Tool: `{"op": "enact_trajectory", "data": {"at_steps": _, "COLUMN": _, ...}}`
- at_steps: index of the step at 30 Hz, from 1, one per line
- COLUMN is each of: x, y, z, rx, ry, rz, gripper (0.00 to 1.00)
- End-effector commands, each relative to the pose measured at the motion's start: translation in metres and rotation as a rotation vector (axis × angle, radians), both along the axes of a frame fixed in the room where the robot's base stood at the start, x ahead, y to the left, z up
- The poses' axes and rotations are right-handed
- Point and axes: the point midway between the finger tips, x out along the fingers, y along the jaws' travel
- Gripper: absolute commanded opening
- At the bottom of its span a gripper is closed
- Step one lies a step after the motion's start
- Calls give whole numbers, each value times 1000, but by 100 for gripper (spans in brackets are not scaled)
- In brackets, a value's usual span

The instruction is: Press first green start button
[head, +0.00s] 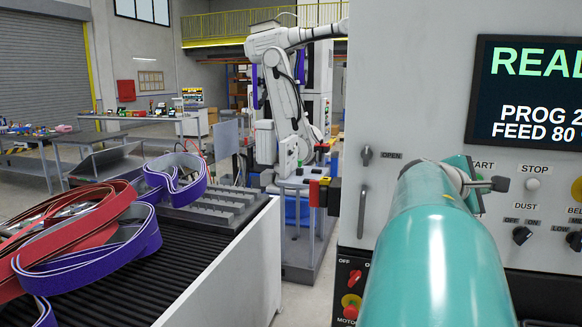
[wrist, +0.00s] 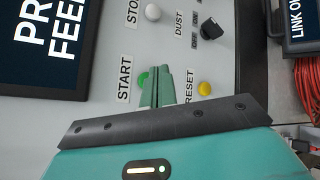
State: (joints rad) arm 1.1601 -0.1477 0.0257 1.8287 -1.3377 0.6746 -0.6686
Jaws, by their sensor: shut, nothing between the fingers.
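The green start button (wrist: 142,80) shows in the wrist view beside the START label (wrist: 124,79), partly covered by my fingers. My gripper (wrist: 158,72) is shut and empty, with its two green fingers together and their tips over the button's right side in that view. I cannot tell whether the tips touch the button or stop short of it. In the head view my gripper (head: 480,184) is at the panel, just below the partly covered START label (head: 484,165). My arm hides the button there.
A white button (head: 533,184) under STOP, a yellow button (wrist: 204,88) by RESET and a black DUST knob (head: 522,235) are close by. The screen (head: 535,90) is above. A conveyor (head: 190,262) with purple and red belts stands at left.

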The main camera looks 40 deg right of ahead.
Motion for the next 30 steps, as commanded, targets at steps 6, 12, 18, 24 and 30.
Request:
{"op": "enact_trajectory", "data": {"at_steps": 6, "x": 8, "y": -13, "z": 0, "rx": -1, "ry": 0, "rz": 1, "gripper": 0}}
{"op": "enact_trajectory", "data": {"at_steps": 12, "x": 9, "y": -14, "z": 0, "rx": -1, "ry": 0, "rz": 1, "gripper": 0}}
{"op": "enact_trajectory", "data": {"at_steps": 18, "x": 9, "y": -14, "z": 0, "rx": -1, "ry": 0, "rz": 1, "gripper": 0}}
{"op": "enact_trajectory", "data": {"at_steps": 24, "x": 9, "y": -14, "z": 0, "rx": 0, "ry": 0, "rz": 0, "gripper": 0}}
{"op": "enact_trajectory", "data": {"at_steps": 30, "x": 9, "y": -14, "z": 0, "rx": 0, "ry": 0, "rz": 0, "gripper": 0}}
